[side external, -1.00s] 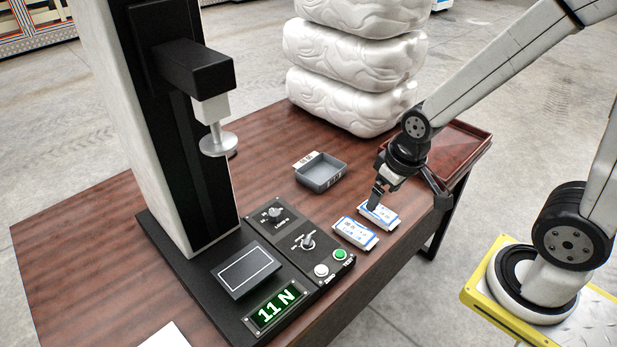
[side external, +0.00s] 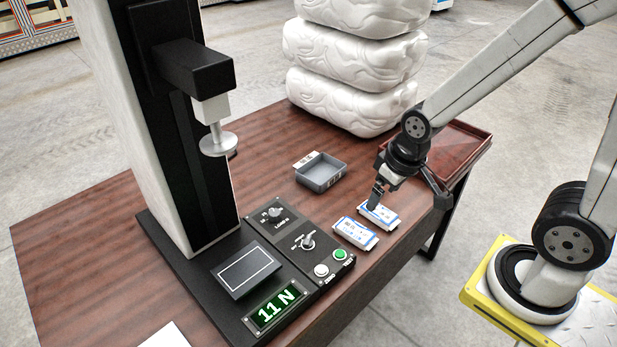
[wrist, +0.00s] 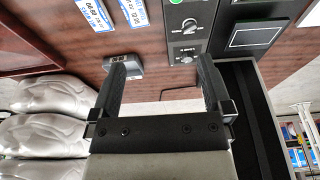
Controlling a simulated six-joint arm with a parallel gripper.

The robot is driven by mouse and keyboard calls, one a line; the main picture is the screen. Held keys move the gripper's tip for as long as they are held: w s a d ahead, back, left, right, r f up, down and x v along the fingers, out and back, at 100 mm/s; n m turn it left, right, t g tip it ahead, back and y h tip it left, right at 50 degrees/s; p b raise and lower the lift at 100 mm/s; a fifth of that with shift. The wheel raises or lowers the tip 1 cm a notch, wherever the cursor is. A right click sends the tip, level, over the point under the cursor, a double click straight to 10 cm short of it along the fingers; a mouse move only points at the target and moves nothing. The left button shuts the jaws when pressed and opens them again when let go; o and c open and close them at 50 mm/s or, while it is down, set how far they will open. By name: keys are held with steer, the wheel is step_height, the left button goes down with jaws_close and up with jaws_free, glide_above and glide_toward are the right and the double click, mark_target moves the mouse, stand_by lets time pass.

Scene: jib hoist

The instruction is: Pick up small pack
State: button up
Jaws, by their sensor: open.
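Two white packs with blue print lie side by side on the brown table, the nearer pack (side external: 355,233) beside the button panel and the farther pack (side external: 381,215) to its right. They look alike in size, so I cannot tell which is the small one. My gripper (side external: 408,197) is open, with its fingers spread wide. One finger covers part of the farther pack in the side view; contact is unclear. In the wrist view the gripper (wrist: 163,68) has nothing between its fingers, and the packs (wrist: 95,13) (wrist: 133,13) show at the top edge, cut off.
A grey open tray (side external: 321,176) stands behind the packs. A press (side external: 213,75) with a control panel (side external: 285,228) and an "11 N" display (side external: 275,304) stands left. White stacked sacks (side external: 350,95) are at the back, a reddish tray (side external: 465,140) at the right.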

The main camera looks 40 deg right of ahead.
stand_by(0.3)
steer(key=n+t, duration=0.2)
steer(key=t, duration=0.2)
glide_above(361, 234)
step_height(361, 234, down, 13)
steer(key=f+t, duration=0.1)
steer(key=s+f+t, duration=0.1)
steer(key=f, duration=0.1)
steer(key=d+f, duration=0.1)
steer(key=f, duration=0.1)
steer(key=shift+s+f+t+y, duration=0.1)
steer(key=shift+s+t+y, duration=0.2)
steer(key=shift+t, duration=0.1)
steer(key=s+f+t, duration=0.3)
steer(key=f, duration=0.1)
steer(key=shift+s+a+m, duration=0.15)
steer(key=shift+s+m, duration=0.25)
steer(key=shift+s+a+f+t, duration=0.1)
steer(key=shift+s+f+t, duration=0.15)
steer(key=shift+s+t, duration=0.3)
steer(key=shift+x, duration=1.25)
